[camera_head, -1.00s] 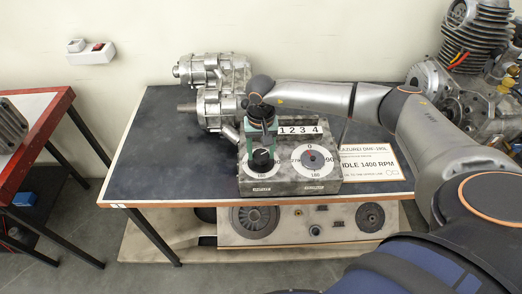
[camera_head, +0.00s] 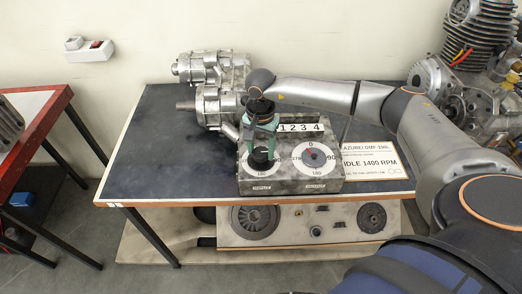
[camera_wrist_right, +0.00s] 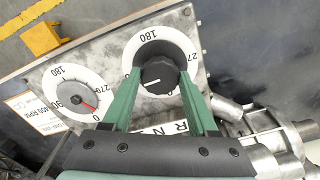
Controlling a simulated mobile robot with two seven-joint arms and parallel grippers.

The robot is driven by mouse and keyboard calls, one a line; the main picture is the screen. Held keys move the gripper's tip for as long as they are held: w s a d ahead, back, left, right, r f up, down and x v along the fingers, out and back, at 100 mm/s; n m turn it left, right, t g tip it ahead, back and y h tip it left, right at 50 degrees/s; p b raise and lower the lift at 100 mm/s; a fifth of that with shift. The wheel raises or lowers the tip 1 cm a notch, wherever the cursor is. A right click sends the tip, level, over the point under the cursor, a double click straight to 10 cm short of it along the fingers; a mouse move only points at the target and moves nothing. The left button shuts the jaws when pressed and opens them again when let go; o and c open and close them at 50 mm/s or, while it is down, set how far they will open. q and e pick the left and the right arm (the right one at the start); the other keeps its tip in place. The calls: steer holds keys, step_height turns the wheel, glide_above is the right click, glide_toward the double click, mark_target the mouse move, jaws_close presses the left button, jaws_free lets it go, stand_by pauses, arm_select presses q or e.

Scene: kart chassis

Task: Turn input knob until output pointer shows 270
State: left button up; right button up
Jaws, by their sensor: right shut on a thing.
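The grey gearbox block (camera_head: 290,181) stands on the dark table with two white dials on top. The black input knob (camera_wrist_right: 158,72) is in the left dial of the head view; its white mark points left in the wrist view. My right gripper (camera_head: 262,151) comes down from above with green fingers on both sides of the knob, shut on it. The output dial (camera_head: 314,155) is to the right; its red pointer (camera_wrist_right: 88,104) points between 270 and 0. The fingers hide part of the input scale. My left gripper is not in view.
A metal gear unit (camera_head: 213,90) stands behind the box at the left. A white sign (camera_head: 370,162) lies to its right. An engine (camera_head: 470,85) stands at the far right. The table's left front is clear.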

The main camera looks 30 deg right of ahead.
steer(key=m+b, duration=0.1)
steer(key=m, duration=0.4)
steer(key=shift+m, duration=0.3)
steer(key=m+b, duration=0.1)
steer(key=m, duration=0.5)
steer(key=shift+w, duration=0.1)
steer(key=m, duration=0.6)
steer(key=shift+m+b, duration=0.3)
steer(key=shift+b, duration=0.1)
steer(key=m, duration=0.6)
steer(key=o, duration=1.4)
steer(key=shift+c, duration=0.2)
steer(key=shift+r, duration=0.15)
